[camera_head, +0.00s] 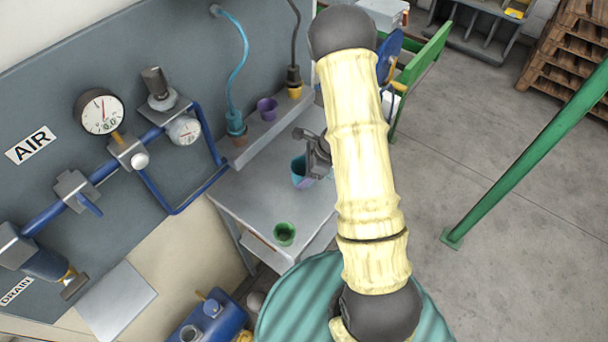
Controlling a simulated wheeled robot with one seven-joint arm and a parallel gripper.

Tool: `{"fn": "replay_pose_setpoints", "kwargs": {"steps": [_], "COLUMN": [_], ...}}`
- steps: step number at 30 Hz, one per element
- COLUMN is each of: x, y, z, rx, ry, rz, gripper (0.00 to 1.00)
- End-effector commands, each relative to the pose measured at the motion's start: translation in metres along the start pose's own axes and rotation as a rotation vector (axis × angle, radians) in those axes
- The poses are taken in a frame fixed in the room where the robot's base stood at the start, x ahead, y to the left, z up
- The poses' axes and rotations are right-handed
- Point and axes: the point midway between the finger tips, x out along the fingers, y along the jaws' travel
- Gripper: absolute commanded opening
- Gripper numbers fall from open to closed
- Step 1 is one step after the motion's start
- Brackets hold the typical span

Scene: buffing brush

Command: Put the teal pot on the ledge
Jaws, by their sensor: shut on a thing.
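The teal pot (299,174) is over the grey worktop, left of my arm. My gripper (308,158) is shut on the pot's right side, and its fingers and my arm hide part of it. I cannot tell whether the pot touches the worktop or is slightly above it. The ledge (257,142) is a raised grey strip along the back wall panel, behind the pot. A purple pot (267,109) and a yellow pot (295,92) stand on it, and a brown pot (238,139) stands at its near left end.
A green pot (285,233) stands near the worktop's (249,203) front edge. Blue pipes and gauges (101,112) stick out from the wall panel at left. Hoses (240,55) hang above the ledge. The ledge has bare room between the brown and purple pots.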

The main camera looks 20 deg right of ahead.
Motion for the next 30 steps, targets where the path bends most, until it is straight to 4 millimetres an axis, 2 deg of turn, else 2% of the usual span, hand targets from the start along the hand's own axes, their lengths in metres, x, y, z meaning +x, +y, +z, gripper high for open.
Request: {"fn": "replay_pose_setpoints", "kwargs": {"steps": [6, 18, 19, 22, 30], "x": [0.02, 0.024, 0.024, 0.023, 0.023], "y": [0.0, -0.001, 0.0, 0.0, 0.0], "z": [-0.012, -0.014, -0.014, -0.014, -0.014], "rx": [0.001, 0.001, 0.001, 0.001, 0.001], "ry": [0.0, 0.0, 0.0, 0.0, 0.0], "rz": [0.0, -0.001, -0.001, -0.001, -0.001], "gripper": [0.43, 0.43, 0.67, 0.86, 0.86]}}
